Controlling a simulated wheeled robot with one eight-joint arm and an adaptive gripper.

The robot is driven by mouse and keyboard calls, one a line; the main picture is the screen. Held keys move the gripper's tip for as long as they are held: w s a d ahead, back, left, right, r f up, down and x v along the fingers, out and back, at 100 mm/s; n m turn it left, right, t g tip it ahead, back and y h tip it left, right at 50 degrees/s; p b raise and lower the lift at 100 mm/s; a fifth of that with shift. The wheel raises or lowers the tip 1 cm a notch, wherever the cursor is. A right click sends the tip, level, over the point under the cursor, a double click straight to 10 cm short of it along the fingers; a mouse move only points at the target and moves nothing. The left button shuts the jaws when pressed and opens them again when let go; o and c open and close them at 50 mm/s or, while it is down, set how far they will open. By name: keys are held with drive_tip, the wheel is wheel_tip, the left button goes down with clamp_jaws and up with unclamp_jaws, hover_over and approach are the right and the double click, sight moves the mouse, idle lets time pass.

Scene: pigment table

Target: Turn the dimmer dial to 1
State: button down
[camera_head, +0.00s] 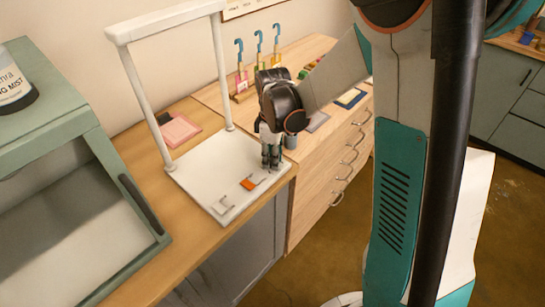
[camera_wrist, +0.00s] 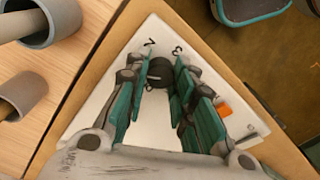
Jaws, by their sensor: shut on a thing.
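The dimmer dial (camera_wrist: 160,72) is a dark round knob on a white base plate (camera_head: 195,168), seen in the wrist view. The numerals 2 and 3 are printed on the plate just beyond it; I cannot make out a 1 or the dial's pointer. My gripper (camera_head: 270,167) points down at the plate's right corner. In the wrist view my gripper (camera_wrist: 161,66) has one teal finger on each side of the dial, shut on it. The head view hides the dial behind the fingers.
An orange rocker switch (camera_head: 249,183) and a small light-coloured fitting (camera_head: 223,203) sit on the plate near the dial. A white frame (camera_head: 135,85) rises over the plate. A green cabinet (camera_head: 70,160) stands at left. Hooked tools (camera_head: 259,45) stand behind.

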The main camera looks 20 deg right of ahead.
drive_tip(key=c, duration=1.3)
unclamp_jaws()
drive_tip(key=shift+c, duration=0.2)
wheel_tip(320, 180, up, 12)
drive_tip(key=shift+w, duration=0.15)
